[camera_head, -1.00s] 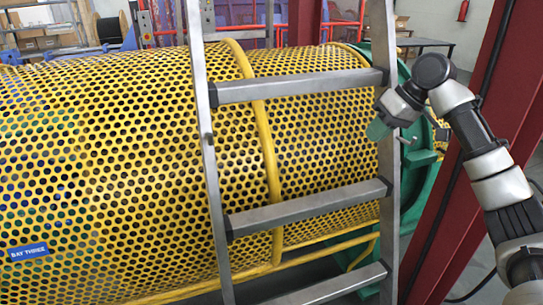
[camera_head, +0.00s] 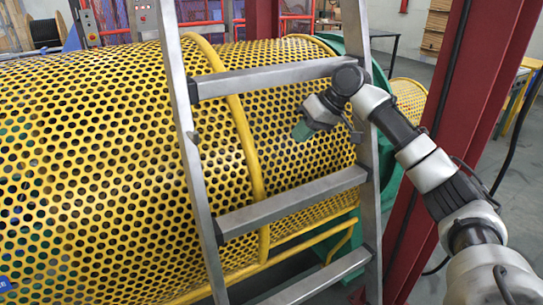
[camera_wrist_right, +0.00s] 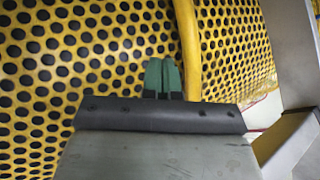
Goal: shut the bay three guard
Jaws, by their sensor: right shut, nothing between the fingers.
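The bay three guard (camera_head: 100,150) is a yellow perforated curved cover filling the left and middle of the head view. Only a corner of a blue label (camera_head: 5,285) shows at its lower left. Whether it is fully shut I cannot tell. My right gripper (camera_head: 301,131) has green fingers, shut and empty, in front of the guard's mesh and between the ladder's rails. In the right wrist view the fingers (camera_wrist_right: 162,76) point at the mesh, just left of a yellow tube (camera_wrist_right: 187,50). Whether they touch it is unclear. My left gripper is not in view.
A grey metal ladder (camera_head: 290,205) stands in front of the guard, close to my right arm. A dark red column (camera_head: 440,150) rises at the right, behind my arm. A green ring frame (camera_head: 386,160) stands at the guard's right end. Clear floor shows at far right.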

